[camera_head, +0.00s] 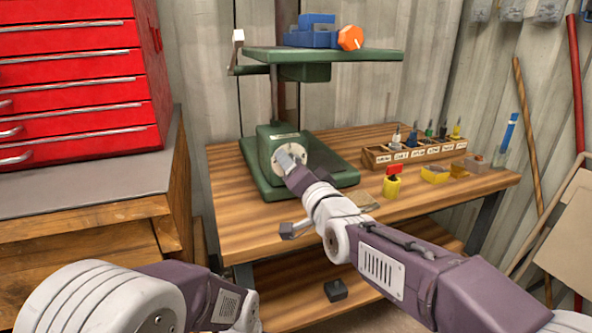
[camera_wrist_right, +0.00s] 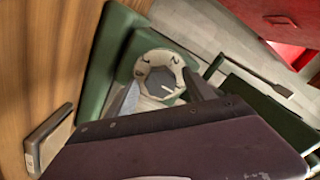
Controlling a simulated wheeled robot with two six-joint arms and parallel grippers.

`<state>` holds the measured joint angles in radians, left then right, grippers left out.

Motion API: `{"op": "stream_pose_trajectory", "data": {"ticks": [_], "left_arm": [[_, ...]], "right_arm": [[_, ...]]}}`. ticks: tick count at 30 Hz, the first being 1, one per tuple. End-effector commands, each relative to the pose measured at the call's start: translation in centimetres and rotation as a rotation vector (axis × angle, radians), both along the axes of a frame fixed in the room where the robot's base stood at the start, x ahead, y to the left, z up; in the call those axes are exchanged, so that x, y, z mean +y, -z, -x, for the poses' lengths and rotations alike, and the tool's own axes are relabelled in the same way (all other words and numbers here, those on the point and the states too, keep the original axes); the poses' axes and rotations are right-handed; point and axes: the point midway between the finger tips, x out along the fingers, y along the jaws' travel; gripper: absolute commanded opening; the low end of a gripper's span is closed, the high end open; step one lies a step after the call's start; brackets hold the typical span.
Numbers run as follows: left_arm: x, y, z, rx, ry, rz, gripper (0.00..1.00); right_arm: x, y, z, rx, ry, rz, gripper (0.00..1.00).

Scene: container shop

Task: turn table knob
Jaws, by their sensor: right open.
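A round pale knob (camera_head: 311,157) sits on the front of the green machine base (camera_head: 262,141) on the wooden table. The right wrist view shows it as a pale ring-shaped knob (camera_wrist_right: 142,67) with a dark centre. My right gripper (camera_head: 286,160) is in front of the knob and partly covers it in the head view. In the wrist view, the right gripper (camera_wrist_right: 163,93) is open, with its fingers on either side of the near part of the knob. I cannot tell whether they touch it. My left gripper is out of view; only my left arm shows.
The green machine table (camera_head: 370,56) stands above the base, bearing a blue vise (camera_head: 312,38) with an orange knob (camera_head: 350,38). A wooden rack (camera_head: 415,152) with several small bottles is right of the base. A red drawer cabinet (camera_head: 75,75) stands left.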

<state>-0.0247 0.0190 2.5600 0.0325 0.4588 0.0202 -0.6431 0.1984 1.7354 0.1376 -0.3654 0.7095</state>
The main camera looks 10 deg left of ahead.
Motion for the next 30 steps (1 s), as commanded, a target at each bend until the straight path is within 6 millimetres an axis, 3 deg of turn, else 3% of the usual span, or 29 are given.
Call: {"op": "stream_pose_trajectory", "data": {"ticks": [15,30], "left_arm": [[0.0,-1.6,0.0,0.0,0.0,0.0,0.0],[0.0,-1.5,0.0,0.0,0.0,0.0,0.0]], "right_arm": [[-4.6,-0.2,6.9,-0.001,-0.001,0.0,0.61],[-5.0,0.0,7.5,0.0,0.0,0.0,0.61]]}}
